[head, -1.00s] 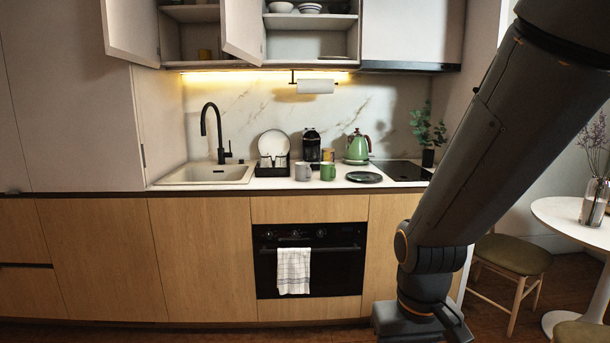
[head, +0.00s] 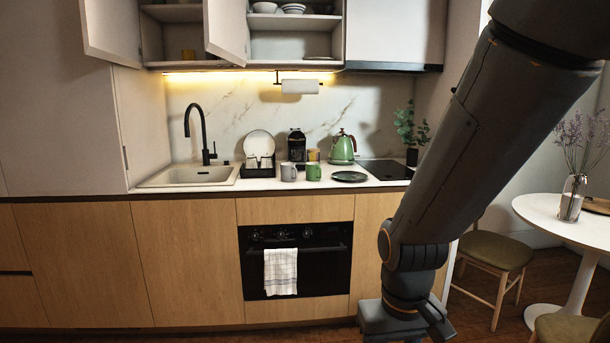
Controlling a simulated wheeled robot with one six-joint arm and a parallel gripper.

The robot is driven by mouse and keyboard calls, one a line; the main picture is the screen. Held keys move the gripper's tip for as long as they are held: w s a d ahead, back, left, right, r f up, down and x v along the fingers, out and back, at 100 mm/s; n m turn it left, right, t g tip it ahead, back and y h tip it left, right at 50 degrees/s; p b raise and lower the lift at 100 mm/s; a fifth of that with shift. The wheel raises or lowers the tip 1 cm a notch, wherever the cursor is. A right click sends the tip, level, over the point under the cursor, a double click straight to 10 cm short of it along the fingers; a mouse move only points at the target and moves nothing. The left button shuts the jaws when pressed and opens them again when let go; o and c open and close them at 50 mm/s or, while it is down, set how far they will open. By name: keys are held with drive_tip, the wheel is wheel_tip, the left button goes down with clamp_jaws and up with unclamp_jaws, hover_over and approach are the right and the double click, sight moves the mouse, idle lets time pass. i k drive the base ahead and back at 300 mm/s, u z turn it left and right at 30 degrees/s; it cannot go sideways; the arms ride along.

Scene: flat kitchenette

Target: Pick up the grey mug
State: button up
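The grey mug (head: 289,172) stands upright on the white counter, just left of a green mug (head: 313,172) and in front of the coffee machine. My gripper (head: 405,338) is at the bottom edge of the head view, low in front of the cabinets and right of the oven. It is well apart from the mug, below it and to its right. Its fingertips are cut off by the frame, so I cannot tell whether it is open or shut.
A dish rack (head: 257,168) with a plate stands left of the mugs. A dark green plate (head: 349,176) and green kettle (head: 343,149) are to the right. Open cupboard doors (head: 225,32) hang above. A round table (head: 560,222) and chairs stand at right.

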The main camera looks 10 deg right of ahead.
sight(288, 170)
drive_tip(key=z, duration=0.2)
drive_tip(key=i, duration=2.25)
